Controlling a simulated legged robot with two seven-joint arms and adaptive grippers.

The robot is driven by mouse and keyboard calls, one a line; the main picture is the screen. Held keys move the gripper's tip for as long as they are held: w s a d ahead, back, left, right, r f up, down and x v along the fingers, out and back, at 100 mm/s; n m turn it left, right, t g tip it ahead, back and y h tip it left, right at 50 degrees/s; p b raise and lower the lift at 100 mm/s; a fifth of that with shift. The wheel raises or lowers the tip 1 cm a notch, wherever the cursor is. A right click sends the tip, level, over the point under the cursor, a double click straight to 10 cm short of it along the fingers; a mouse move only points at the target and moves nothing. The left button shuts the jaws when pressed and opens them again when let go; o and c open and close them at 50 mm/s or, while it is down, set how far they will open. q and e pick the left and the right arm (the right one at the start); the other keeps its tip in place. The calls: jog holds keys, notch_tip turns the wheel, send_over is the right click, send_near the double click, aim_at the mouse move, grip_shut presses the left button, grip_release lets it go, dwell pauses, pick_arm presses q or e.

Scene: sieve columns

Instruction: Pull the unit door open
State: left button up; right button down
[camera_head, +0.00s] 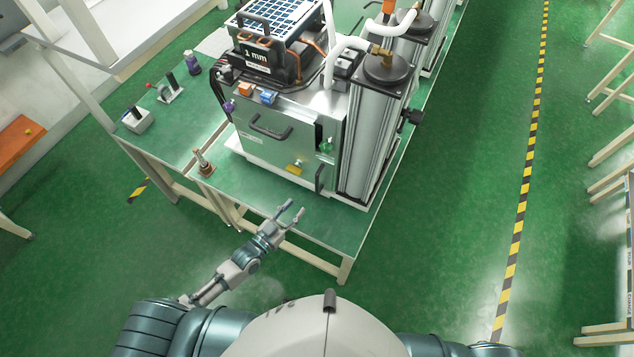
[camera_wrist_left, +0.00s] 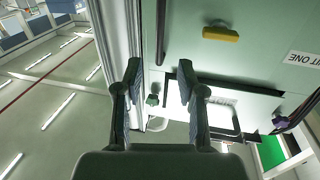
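The unit (camera_head: 275,140) is a pale box on a green-topped table, with a grey-green front door panel (camera_wrist_left: 255,60). A black vertical handle (camera_head: 319,180) stands at the front's lower right; it also shows at the top of the left wrist view (camera_wrist_left: 160,30). A second black handle (camera_head: 268,128) lies horizontally higher on the front and shows in the wrist view (camera_wrist_left: 218,120). My left gripper (camera_head: 296,207) is open and empty in front of the unit, short of the vertical handle and apart from it. My right gripper is out of view.
A yellow part (camera_head: 294,168) sits on the front beside the vertical handle. Metal columns (camera_head: 365,135) stand close on the right. A small brass-topped post (camera_head: 204,163) stands on the table at left. The green tabletop edge (camera_head: 330,230) lies near my left gripper.

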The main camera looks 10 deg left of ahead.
aim_at(316, 185)
pick_arm(q)
jog(key=x, duration=1.2)
jog(key=shift+w+d, duration=0.1)
grip_shut()
